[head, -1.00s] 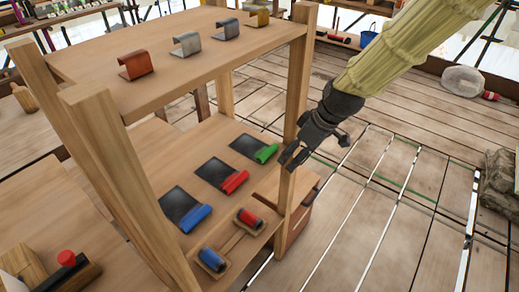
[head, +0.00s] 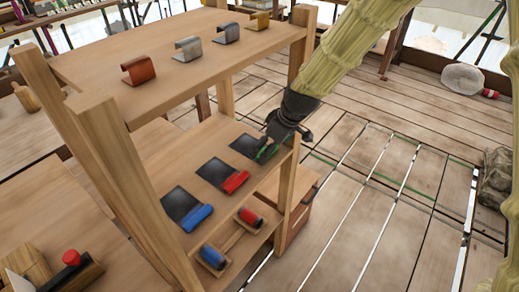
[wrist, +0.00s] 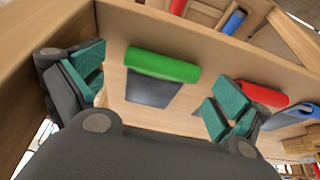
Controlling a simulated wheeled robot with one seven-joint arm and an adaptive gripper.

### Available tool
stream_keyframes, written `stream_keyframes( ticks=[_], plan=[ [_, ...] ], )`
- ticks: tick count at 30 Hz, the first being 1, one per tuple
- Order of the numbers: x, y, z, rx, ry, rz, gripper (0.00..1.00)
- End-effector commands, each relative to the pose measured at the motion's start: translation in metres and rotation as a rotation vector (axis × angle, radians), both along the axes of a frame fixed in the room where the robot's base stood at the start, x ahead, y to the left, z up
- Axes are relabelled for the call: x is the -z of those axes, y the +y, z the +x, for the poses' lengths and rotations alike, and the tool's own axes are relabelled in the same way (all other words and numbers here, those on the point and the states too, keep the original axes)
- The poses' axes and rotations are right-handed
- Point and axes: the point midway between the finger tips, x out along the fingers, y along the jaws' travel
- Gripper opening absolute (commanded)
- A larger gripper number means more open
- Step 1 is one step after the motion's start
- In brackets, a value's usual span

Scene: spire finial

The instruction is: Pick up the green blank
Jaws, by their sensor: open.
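The green blank (wrist: 162,65) is a green cylinder lying at the edge of a dark square pad (wrist: 153,92) on the lower shelf. In the wrist view it lies ahead of and between the two fingers of my gripper (wrist: 166,90), which are spread apart with nothing between their pads. In the head view my gripper (head: 266,152) is at the shelf's right end, over the green blank, and hides most of it.
A red blank (head: 235,181) and a blue blank (head: 196,217) lie on neighbouring pads. A wooden post (head: 290,175) stands close to my gripper. The upper shelf (head: 150,90) holds several metal hooks.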

Motion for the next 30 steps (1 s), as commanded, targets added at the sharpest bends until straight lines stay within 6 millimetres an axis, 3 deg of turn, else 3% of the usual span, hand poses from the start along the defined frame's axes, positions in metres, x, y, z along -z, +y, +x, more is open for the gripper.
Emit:
stream_keyframes(
  ticks=[6,14,23,30],
  plan=[
    [0.014,0.005,0.003,0.000,0.000,0.000,1.00],
    [0.015,0.005,0.004,0.000,-0.001,0.000,1.00],
    [0.015,0.005,0.004,0.000,-0.001,0.000,0.47],
    [0.014,0.005,0.004,0.000,-0.001,0.000,0.45]
  ],
)
